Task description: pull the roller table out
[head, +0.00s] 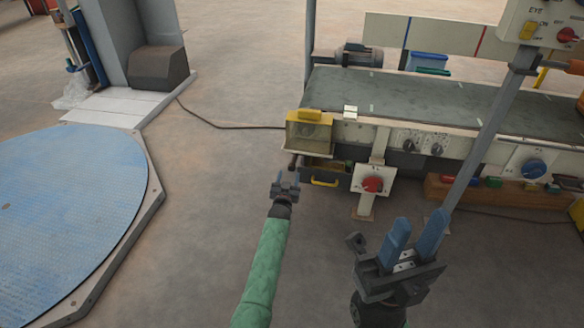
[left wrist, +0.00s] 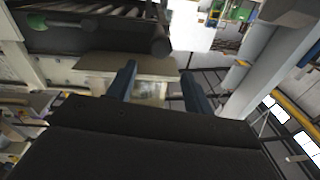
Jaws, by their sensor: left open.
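In the left wrist view, dark parallel rollers (left wrist: 85,12), seemingly the roller table, lie at upper left, beside a dark rod with a rounded end (left wrist: 160,46). In the head view, I cannot clearly make out the rollers; a dark drawer-like unit with a yellow handle (head: 325,183) sits low under the machine's near left end. My left gripper (head: 285,178) is open and empty, just left of that unit and apart from it. Its blue fingers (left wrist: 158,72) show in the left wrist view with a gap between. My right gripper (head: 416,222) is open and empty at lower right.
A long machine with a grey belt (head: 420,95) spans the upper right. A red knob box (head: 373,185) stands on its front, right of my left gripper. A grey post (head: 488,125) rises near my right gripper. A blue round platform (head: 70,210) lies left; the floor between is clear.

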